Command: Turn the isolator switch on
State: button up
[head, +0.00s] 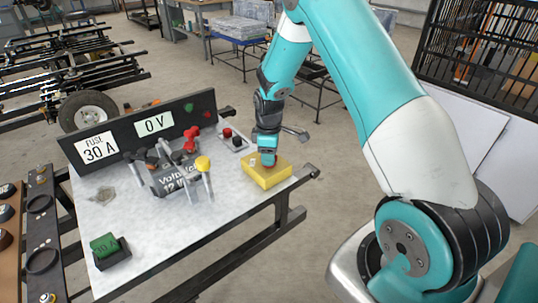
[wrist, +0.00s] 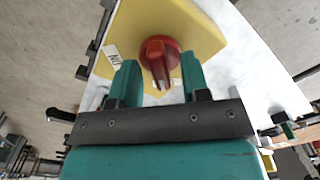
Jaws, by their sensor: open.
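The isolator switch is a yellow box (head: 266,178) at the right end of the grey-white bench top. In the wrist view its yellow face (wrist: 205,35) carries a red rotary knob (wrist: 160,52) with a raised grip ridge pointing toward my gripper. My gripper (wrist: 159,66) is open, with its two teal fingers on either side of the knob's lower part. Gaps show between fingers and knob, and nothing is held. In the head view my gripper (head: 268,157) is right above the yellow box and hides the knob. A white label (wrist: 113,56) sits on the yellow face.
Left of the switch stand a battery (head: 170,178) with clamps and a yellow-topped lever (head: 202,164). A small red-and-black button box (head: 233,139) is behind. A green fuse (head: 105,244) sits at front left.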

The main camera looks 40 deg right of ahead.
jog(key=shift+f, duration=0.1)
grip_shut()
jog(key=shift+m, duration=0.4)
jog(key=m+p, duration=0.1)
jog(key=m, duration=0.2)
jog(key=shift+m+p, duration=0.3)
jog(key=shift+m, duration=0.1)
jog(key=m+p, duration=0.1)
jog(key=m, duration=0.8)
jog(key=shift+p, duration=0.4)
jog(key=m, duration=0.4)
jog(key=shift+m+p, duration=0.3)
